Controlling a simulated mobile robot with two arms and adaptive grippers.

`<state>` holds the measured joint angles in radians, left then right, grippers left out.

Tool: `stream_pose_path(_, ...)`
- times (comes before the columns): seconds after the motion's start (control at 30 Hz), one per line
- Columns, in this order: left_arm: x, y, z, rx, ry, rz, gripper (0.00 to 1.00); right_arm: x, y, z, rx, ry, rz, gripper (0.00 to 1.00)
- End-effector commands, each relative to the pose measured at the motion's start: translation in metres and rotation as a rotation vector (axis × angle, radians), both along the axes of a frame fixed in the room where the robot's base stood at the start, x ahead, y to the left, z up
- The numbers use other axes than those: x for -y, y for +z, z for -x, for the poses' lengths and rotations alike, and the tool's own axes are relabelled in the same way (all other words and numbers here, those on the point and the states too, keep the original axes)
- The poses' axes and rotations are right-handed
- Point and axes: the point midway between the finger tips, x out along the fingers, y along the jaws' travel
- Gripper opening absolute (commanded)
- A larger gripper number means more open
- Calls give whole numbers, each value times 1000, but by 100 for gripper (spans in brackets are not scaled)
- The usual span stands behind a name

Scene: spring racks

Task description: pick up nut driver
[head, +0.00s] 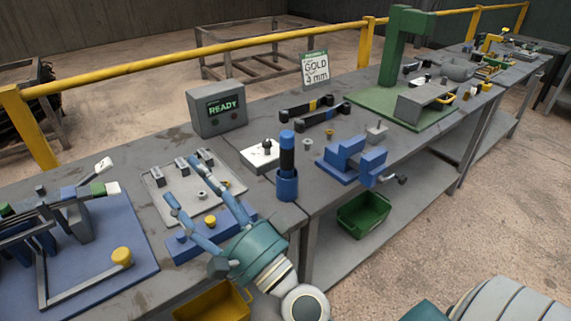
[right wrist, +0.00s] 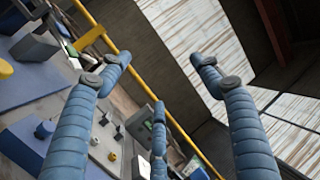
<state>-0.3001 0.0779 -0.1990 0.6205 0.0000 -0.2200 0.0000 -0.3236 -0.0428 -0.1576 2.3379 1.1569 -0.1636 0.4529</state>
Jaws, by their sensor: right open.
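The nut driver appears to be the upright tool (head: 287,153) with a blue top and dark grip, standing in a blue holder (head: 287,185) near the bench's front edge. My right gripper (head: 180,178) is open and empty, left of the tool and over the grey plate in the head view. Its spread fingers also frame the right wrist view (right wrist: 160,60). The gripper and tool are apart. My left gripper is not in view.
Near the tool are a white-topped block (head: 262,155), a grey READY box (head: 216,108), a blue vise (head: 350,160) and black-handled tools (head: 305,109). A grey plate (head: 158,194) with fittings lies left. A green bin (head: 363,213) sits on the lower shelf.

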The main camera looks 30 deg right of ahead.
Motion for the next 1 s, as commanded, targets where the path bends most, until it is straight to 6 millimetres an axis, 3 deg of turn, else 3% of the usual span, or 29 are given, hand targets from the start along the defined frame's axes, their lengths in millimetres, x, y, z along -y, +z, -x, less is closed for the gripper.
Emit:
stream_pose_path(0.03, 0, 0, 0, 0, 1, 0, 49, 29, 17, -7, 25, -46, -194, 64)
stream_pose_path(0.13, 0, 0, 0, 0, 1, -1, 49, 93, 26, -15, 47, -140, -601, 64)
stream_pose_path(0.2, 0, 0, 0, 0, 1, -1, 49, 130, 13, -20, 39, -200, -859, 64)
stream_pose_path(0.3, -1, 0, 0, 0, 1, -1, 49, 164, -20, -25, 9, -278, -1164, 64)
stream_pose_path(0.4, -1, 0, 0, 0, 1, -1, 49, 179, -52, -27, -30, -339, -1372, 64)
stream_pose_path(0.53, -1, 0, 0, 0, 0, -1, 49, 185, -74, -29, -60, -381, -1501, 64)
stream_pose_path(1.0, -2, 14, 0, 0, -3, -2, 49, 218, -77, -74, -67, -391, -1519, 64)
